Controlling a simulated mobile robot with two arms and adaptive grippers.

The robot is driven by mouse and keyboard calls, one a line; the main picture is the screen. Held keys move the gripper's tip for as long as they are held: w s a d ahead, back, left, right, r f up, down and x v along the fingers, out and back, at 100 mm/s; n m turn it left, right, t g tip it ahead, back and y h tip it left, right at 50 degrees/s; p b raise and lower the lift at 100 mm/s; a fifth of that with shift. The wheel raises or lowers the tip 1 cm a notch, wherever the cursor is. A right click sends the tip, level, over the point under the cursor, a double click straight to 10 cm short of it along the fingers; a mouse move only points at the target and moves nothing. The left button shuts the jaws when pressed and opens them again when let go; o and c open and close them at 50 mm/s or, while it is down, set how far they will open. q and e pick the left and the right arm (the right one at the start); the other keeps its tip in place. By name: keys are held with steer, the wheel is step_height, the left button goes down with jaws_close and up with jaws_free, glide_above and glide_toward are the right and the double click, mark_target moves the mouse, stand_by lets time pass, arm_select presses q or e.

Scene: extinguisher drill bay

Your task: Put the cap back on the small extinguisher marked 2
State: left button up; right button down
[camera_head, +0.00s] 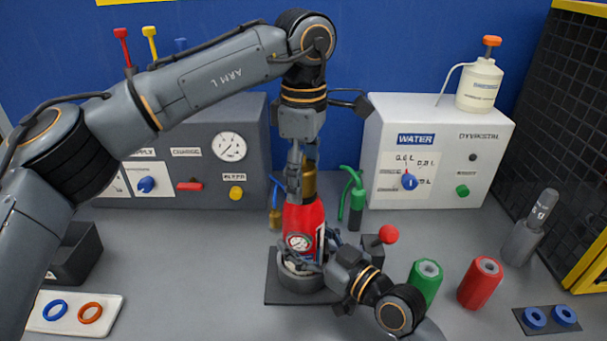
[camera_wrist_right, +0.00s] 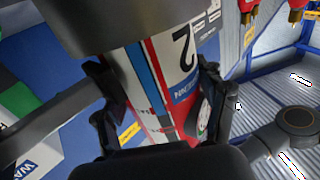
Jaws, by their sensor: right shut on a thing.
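The small red extinguisher (camera_head: 303,217) stands upright in a round holder on a dark base plate (camera_head: 285,292) in the head view; a gauge shows on its front. In the right wrist view the extinguisher (camera_wrist_right: 178,75) bears a large 2. My right gripper (camera_head: 325,257) is shut around its lower body; the fingers (camera_wrist_right: 160,108) lie on both sides of it. A brass cap (camera_head: 309,182) is at the extinguisher's top. My left gripper (camera_head: 301,180) points down from above with its fingers around the cap. Whether the cap is seated cannot be told.
A red-knobbed lever (camera_head: 388,234) stands close right of the holder. Green (camera_head: 425,282) and red (camera_head: 480,283) cylinders stand further right. Behind are a grey charge panel (camera_head: 230,180) and a white water unit (camera_head: 440,130). A white tray with rings (camera_head: 108,311) lies front left.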

arm_select(q)
steer(key=shift+r, duration=0.1)
step_height(320, 180, up, 12)
steer(key=shift+f, duration=0.1)
arm_select(e)
steer(key=shift+c, duration=0.2)
jaws_free()
stand_by(0.4)
steer(key=shift+s+d, duration=0.15)
steer(key=shift+d, duration=0.1)
steer(key=v, duration=1.1)
steer(key=shift+s+d, duration=0.15)
steer(key=shift+s, duration=0.05)
arm_select(q)
steer(key=shift+f, duration=0.1)
arm_select(e)
steer(key=shift+s, duration=0.1)
